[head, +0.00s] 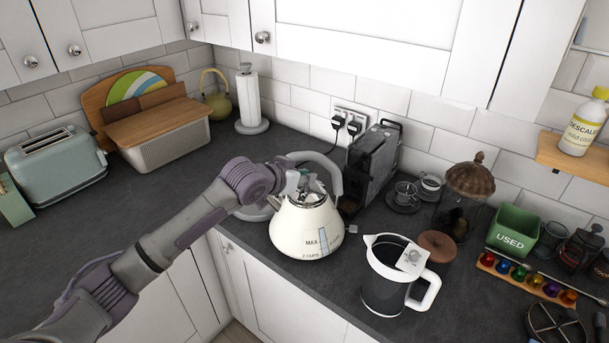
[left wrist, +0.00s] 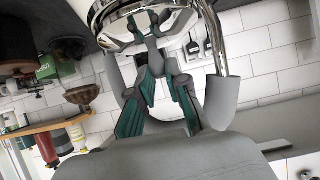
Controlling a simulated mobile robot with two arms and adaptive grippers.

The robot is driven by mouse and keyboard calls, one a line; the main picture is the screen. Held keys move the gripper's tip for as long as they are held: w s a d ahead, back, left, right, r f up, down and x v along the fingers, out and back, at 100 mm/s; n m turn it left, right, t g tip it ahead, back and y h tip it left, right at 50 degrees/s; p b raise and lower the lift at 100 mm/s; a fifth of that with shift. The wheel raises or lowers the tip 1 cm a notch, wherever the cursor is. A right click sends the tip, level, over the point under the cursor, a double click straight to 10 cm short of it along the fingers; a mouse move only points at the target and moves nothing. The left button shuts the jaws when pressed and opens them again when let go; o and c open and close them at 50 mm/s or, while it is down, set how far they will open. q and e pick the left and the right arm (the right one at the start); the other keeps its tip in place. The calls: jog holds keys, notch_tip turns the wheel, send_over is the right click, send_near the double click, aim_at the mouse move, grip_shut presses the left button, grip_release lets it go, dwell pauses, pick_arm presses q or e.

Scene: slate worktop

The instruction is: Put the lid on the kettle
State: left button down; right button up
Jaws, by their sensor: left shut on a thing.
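The cream kettle (head: 290,228) stands upright on the worktop in the middle of the head view, its grey handle arching over its top. My left gripper (head: 304,184) reaches in from the left under the handle, at the kettle's top. It is shut on the shiny metal lid (head: 313,199), which is at the kettle's mouth; I cannot tell whether it is fully seated. In the left wrist view the closed fingertips (left wrist: 155,24) meet at the lid (left wrist: 122,36), with the handle (left wrist: 224,102) close on the right. My right gripper is not in view.
A green bin (head: 513,229) and a pod rack (head: 527,277) are at the right. Clear worktop lies left of the kettle.

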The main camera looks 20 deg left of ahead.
pick_arm(q)
jog(key=shift+p, duration=0.35)
dwell(0.4)
jog(key=shift+f, duration=0.25)
dwell(0.6)
jog(key=c, duration=0.7)
grip_release()
jog(key=shift+s+a+r+p, duration=0.2)
jog(key=shift+r+p, duration=0.1)
jog(key=shift+p, duration=0.15)
jog(key=shift+s+a+r+p, duration=0.1)
jog(key=shift+s+r+p, duration=0.2)
jog(key=shift+s+p, duration=0.25)
jog(key=shift+p+v, duration=2.65)
jog(key=shift+v, duration=0.9)
